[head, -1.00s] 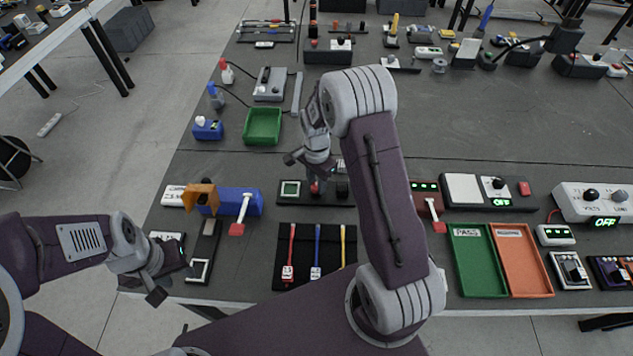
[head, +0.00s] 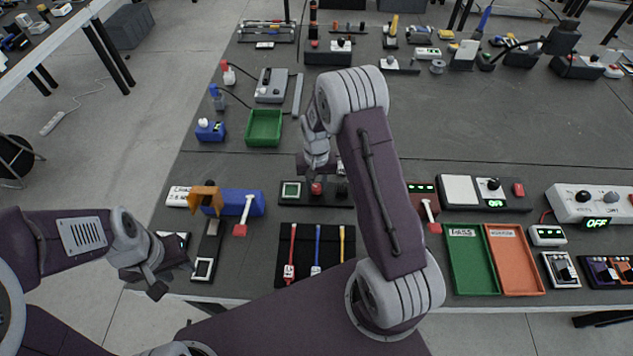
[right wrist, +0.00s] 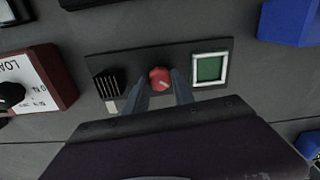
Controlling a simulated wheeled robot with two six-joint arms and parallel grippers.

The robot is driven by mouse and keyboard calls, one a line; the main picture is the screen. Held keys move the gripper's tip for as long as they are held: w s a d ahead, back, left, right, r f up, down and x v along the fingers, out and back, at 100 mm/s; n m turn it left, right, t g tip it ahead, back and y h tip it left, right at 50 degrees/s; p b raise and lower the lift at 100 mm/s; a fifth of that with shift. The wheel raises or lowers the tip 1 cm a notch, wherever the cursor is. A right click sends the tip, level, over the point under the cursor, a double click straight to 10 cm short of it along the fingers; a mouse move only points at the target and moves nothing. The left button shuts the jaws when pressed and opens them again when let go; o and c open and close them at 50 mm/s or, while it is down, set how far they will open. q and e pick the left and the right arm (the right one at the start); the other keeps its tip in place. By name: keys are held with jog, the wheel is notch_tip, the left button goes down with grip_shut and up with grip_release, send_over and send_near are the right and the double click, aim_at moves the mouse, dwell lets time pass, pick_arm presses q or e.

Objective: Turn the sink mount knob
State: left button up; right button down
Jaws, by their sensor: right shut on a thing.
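A red knob (head: 316,188) stands on a dark panel (head: 303,201) in the middle of the table. In the right wrist view the red knob (right wrist: 160,76) has a pale pointer mark and sits between a black finned heat sink (right wrist: 109,83) and a green square display (right wrist: 209,68). My right gripper (right wrist: 160,85) is shut on the knob, one finger on each side. In the head view my right gripper (head: 316,180) is directly above the panel and partly hides it. My left gripper (head: 173,278) is open and empty over the table's near left edge.
Red, blue and yellow tools (head: 316,240) lie on a black mat nearer me. A blue block with a white lever (head: 248,209) is left of the panel. Green (head: 462,262) and orange (head: 515,262) trays lie to the right. The table beyond the panel has clear room.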

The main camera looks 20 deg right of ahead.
aim_at(316, 187)
jog(key=n+p, duration=0.1)
jog(key=n, duration=0.6)
jog(key=shift+w+r, duration=0.1)
jog(key=shift+w, duration=0.05)
dwell(0.4)
jog(key=c, duration=1.1)
grip_release()
jog(key=shift+o, duration=0.2)
notch_tip(316, 187, up, 9)
